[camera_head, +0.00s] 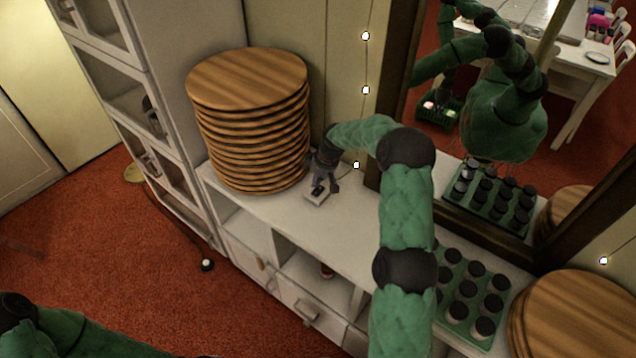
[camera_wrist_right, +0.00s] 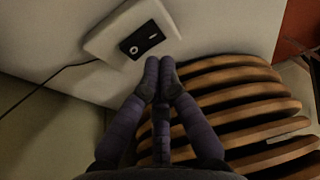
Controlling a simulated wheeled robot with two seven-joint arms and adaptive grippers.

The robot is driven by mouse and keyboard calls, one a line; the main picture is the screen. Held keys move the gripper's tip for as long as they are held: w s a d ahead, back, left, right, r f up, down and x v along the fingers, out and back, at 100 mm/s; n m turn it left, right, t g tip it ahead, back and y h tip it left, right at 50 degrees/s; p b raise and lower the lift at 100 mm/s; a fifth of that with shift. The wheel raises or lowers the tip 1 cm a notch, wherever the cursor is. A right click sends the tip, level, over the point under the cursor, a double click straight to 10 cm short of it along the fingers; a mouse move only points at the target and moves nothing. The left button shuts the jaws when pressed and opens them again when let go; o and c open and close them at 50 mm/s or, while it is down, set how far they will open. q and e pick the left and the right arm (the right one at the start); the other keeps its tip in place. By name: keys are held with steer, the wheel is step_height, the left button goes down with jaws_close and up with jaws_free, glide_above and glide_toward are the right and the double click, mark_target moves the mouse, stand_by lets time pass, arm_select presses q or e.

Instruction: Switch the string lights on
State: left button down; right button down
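The light switch (camera_head: 317,196) is a small white box with a black rocker, lying on the white cabinet top. In the right wrist view the switch (camera_wrist_right: 130,32) shows a line mark and a round mark on its rocker, and a dark cable runs from it. My right gripper (camera_head: 325,183) is right at the switch; in the wrist view its fingertips (camera_wrist_right: 160,62) are together, empty, just beside the rocker. Contact is unclear. The string lights (camera_head: 365,90) hang on the wall as small white bulbs; I cannot tell whether they glow. My left gripper is out of view.
A tall stack of round wooden boards (camera_head: 248,80) stands left of the switch, close to my right gripper. A green tray of jars (camera_head: 456,272) and another board stack (camera_head: 580,315) are to the right. A large mirror (camera_head: 395,95) stands behind my right arm.

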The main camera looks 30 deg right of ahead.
steer(key=a+p+v, duration=0.1)
steer(key=p+v, duration=0.1)
steer(key=v, duration=0.9)
steer(key=shift+s+a+r, duration=0.3)
steer(key=shift+s+a, duration=0.05)
steer(key=shift+a, duration=0.4)
